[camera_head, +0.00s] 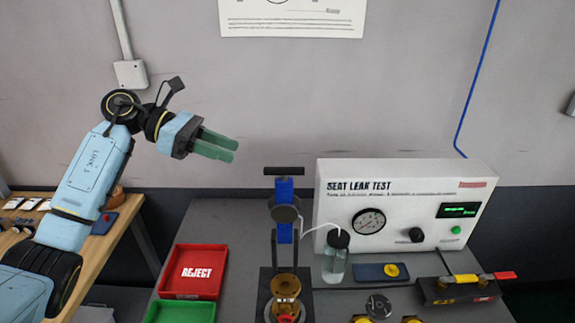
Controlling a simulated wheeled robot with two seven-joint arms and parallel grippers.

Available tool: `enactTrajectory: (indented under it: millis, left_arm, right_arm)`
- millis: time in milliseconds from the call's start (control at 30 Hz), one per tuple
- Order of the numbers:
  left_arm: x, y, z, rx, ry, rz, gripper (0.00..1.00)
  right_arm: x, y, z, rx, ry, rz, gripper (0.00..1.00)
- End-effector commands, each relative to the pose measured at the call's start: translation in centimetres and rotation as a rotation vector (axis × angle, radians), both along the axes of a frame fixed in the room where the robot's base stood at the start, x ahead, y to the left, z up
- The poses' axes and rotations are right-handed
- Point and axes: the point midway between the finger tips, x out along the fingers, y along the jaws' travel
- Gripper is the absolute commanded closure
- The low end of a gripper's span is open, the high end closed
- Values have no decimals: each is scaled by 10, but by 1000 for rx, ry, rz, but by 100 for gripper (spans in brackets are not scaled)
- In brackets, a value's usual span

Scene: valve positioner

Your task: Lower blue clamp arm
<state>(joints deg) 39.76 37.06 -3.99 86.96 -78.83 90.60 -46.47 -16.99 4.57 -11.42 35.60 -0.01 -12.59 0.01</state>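The blue clamp arm (284,190) stands upright above the clamp fixture, with a black crossbar handle (284,171) at its top and a dark round part partway down it. Below it, a brass-coloured valve part (285,286) sits in the dark fixture (265,290). My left gripper (235,150) has green fingers and is up in the air, to the left of and higher in the picture than the clamp arm, apart from it. Its fingers lie close together in this view, and I cannot tell whether they are open. Nothing shows held in it. My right gripper is not in view.
A red REJECT tray (194,287) and a green tray (180,312) lie left of the fixture. The white seat leak test box (400,241) and a clear bottle (336,262) with a tube stand close on the right. A wooden table (115,232) is at left.

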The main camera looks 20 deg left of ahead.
Motion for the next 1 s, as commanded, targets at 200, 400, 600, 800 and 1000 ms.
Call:
enactTrajectory:
  millis: [200, 400, 600, 800, 1000]
  left_arm:
    - [5, -26, -9, 3, 2, -8, 62]
    - [15, -65, -25, -1, 3, -8, 62]
    - [23, -98, -40, 1, 3, -7, 62]
    - [28, -115, -48, 2, 2, -4, 62]
    - [29, -119, -51, 3, 2, -3, 62]
  right_arm:
    - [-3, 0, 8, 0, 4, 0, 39]
    - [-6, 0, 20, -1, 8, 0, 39]
    - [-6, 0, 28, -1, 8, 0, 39]
    - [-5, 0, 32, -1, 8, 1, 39]
    - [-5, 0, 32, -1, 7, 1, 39]
